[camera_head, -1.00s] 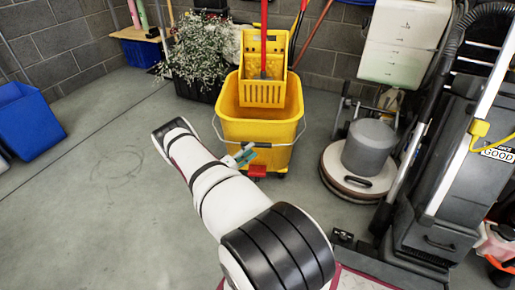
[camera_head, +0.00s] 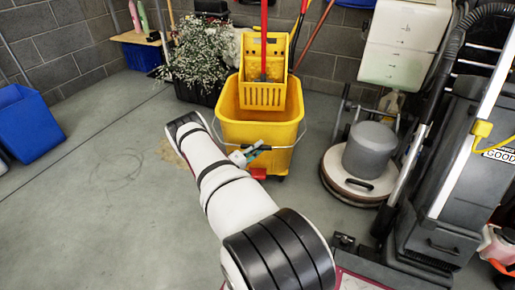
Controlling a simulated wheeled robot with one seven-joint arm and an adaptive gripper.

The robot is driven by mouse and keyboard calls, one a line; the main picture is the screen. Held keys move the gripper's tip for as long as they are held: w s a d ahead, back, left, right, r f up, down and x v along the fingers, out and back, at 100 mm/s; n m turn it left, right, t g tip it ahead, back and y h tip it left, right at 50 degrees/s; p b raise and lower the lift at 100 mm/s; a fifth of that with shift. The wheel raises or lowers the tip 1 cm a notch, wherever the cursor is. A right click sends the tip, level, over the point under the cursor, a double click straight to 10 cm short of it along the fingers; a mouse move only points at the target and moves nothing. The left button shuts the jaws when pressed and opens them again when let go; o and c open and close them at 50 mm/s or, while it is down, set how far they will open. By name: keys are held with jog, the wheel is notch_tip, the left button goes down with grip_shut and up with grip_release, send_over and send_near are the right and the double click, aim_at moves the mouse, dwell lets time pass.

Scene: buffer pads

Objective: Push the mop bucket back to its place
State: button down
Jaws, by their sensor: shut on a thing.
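The yellow mop bucket (camera_head: 285,135) stands upright on the grey floor near the back wall, with a yellow wringer (camera_head: 264,94) in its top. A red mop handle (camera_head: 264,40) rises from the wringer. My white arm reaches in from the bottom of the head view. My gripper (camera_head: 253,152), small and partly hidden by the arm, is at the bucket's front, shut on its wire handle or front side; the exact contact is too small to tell.
A potted plant (camera_head: 202,62) with white flowers stands close at the bucket's left rear. A round floor machine (camera_head: 368,148) and a black upright machine (camera_head: 430,215) stand to the right. A blue bin (camera_head: 28,122) is at the far left. The floor (camera_head: 90,210) on the left is clear.

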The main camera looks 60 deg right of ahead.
aim_at(268, 136)
jog(key=shift+w+d, duration=0.15)
jog(key=shift+d, duration=2.25)
jog(key=c, duration=1.4)
grip_release()
jog(key=shift+d, duration=0.1)
jog(key=shift+c, duration=0.2)
jog(key=v, duration=1.2)
